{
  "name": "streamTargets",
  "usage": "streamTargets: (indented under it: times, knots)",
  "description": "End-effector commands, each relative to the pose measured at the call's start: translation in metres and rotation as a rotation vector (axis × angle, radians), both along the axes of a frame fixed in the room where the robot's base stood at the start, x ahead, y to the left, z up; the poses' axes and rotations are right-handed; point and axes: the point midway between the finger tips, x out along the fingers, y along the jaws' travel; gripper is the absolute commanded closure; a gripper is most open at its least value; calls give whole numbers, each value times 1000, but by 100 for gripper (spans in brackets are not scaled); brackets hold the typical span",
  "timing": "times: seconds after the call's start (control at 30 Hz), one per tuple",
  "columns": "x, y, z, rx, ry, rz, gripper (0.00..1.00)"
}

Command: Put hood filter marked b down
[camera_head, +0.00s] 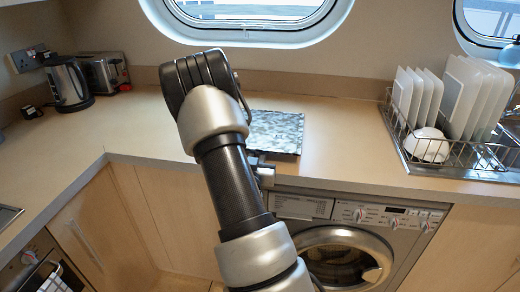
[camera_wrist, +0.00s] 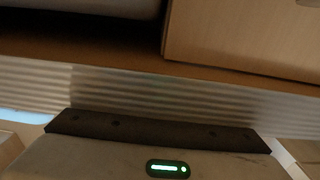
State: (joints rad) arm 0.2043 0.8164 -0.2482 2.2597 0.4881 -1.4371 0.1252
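The hood filter (camera_head: 277,132) is a flat, mottled silver-grey panel at the counter's front edge, right of my arm's wrist. It lies nearly level; I cannot tell whether its underside touches the counter. In the wrist view a ribbed metal face (camera_wrist: 180,90), seemingly the same filter, spans the picture close in front of my gripper. My gripper (camera_head: 262,168) is at the filter's near edge, just in front of the counter, and appears shut on it. Its fingertips are largely hidden. No letter b can be read on the filter.
The wooden counter (camera_head: 345,155) is clear between the filter and the dish rack (camera_head: 455,155), which holds plates and a bowl. A kettle (camera_head: 68,84) and toaster (camera_head: 105,73) stand at the back left. A washing machine (camera_head: 350,250) is below the counter.

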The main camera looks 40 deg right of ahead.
Motion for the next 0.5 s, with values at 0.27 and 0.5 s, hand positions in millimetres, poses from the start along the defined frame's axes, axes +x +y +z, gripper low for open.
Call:
streamTargets:
  times: [0.27,0.5]
  knots:
    - [-4,3,-16,24,30,0,69]
    - [-8,7,-3,26,31,-1,69]
